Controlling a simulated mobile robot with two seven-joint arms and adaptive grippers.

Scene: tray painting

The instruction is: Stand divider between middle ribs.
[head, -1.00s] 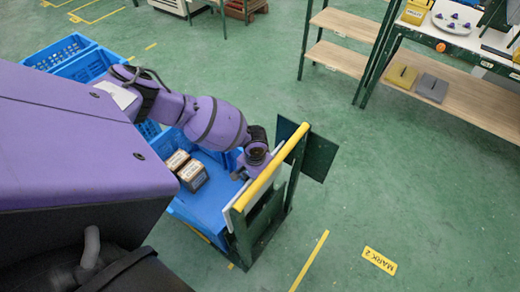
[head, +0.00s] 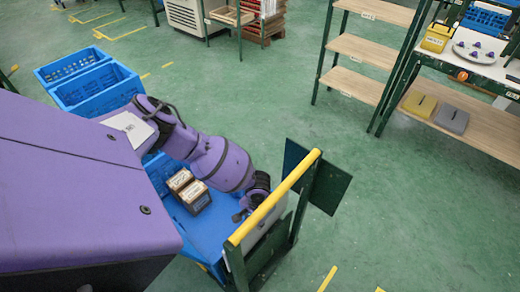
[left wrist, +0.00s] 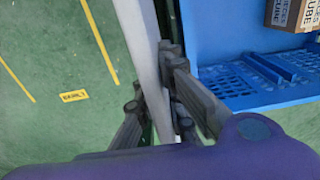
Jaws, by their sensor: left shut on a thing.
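My left gripper (head: 243,213) is at the upright end of a trolley with a yellow handle bar (head: 275,198). It is shut on a pale grey upright panel, which shows in the left wrist view (left wrist: 143,45) as a strip running between the fingers. In the head view the panel (head: 268,220) is partly hidden behind the handle bar. I cannot tell whether this panel is the divider or part of the trolley. No ribs can be made out clearly. My right gripper is out of view.
Two small boxes (head: 188,190) stand on the blue surface beside my arm. Blue crates (head: 95,85) stand at the left. A dark green plate (head: 325,182) juts from the trolley's far side. Shelves with trays stand at the upper right. Green floor between is clear.

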